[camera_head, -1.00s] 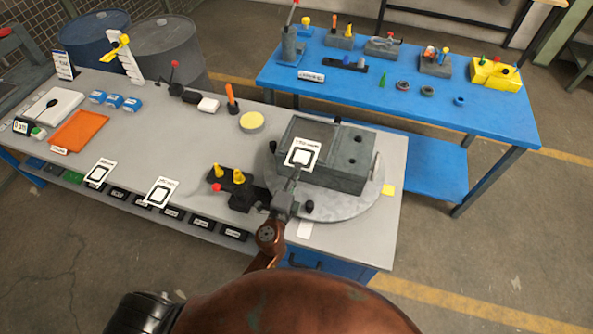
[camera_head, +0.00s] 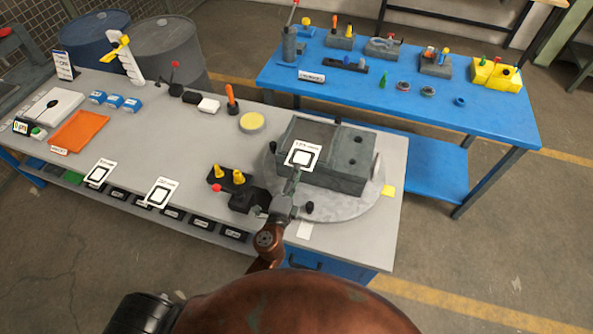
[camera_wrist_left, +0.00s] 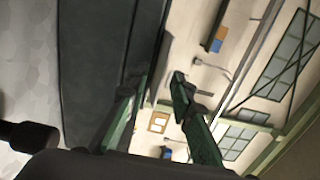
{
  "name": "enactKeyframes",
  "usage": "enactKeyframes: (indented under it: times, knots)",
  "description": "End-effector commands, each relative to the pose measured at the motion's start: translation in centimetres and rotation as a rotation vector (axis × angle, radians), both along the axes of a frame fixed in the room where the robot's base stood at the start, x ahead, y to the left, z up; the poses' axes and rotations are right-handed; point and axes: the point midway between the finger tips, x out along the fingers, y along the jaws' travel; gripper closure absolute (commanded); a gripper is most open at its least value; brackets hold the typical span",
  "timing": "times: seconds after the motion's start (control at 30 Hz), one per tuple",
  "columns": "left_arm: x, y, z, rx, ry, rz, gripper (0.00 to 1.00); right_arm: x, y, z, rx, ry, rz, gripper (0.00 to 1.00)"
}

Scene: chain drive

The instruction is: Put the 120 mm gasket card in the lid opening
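The gasket card (camera_head: 302,155), white with a black square outline, shows at the near left of the grey box (camera_head: 350,172). Its printed size is too small to read. A dark rectangular area on the box top (camera_head: 318,129), which looks like the lid opening, lies just behind the card. I cannot tell whether the card rests on the box or stands off it. My left gripper (camera_head: 293,178) is just below the card. In the left wrist view its fingers (camera_wrist_left: 160,85) are apart with nothing seen between them, beside a dark grey wall (camera_wrist_left: 100,70). My right gripper is not in view.
The box sits on a round grey plate (camera_head: 345,209). Two similar cards (camera_head: 100,173) (camera_head: 160,192) are along the bench's front edge. A black block with yellow pegs (camera_head: 227,176) stands left of my gripper. A yellow disc (camera_head: 252,122) lies behind. A blue table (camera_head: 440,110) stands beyond.

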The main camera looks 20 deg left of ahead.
Motion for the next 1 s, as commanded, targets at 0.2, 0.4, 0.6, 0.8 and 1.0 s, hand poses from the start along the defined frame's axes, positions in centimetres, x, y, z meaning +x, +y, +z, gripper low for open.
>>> enactKeyframes:
  times: [0.2,0.4,0.6,0.8,1.0]
  knots:
    - [-4.9,0.3,-0.5,-0.001,0.004,0.002,0.78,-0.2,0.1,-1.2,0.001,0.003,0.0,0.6]
    - [-8.6,0.4,-0.5,0.0,0.003,0.002,0.78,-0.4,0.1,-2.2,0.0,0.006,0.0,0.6]
    - [-10.4,0.4,-0.3,0.004,0.001,0.001,0.82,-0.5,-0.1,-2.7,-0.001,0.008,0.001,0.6]
    - [-11.2,0.4,0.0,0.251,-0.007,0.0,0.96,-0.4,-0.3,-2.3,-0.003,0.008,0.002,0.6]
    - [-12.2,0.4,0.2,0.837,-0.027,-0.002,1.0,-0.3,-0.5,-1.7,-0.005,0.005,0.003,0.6]
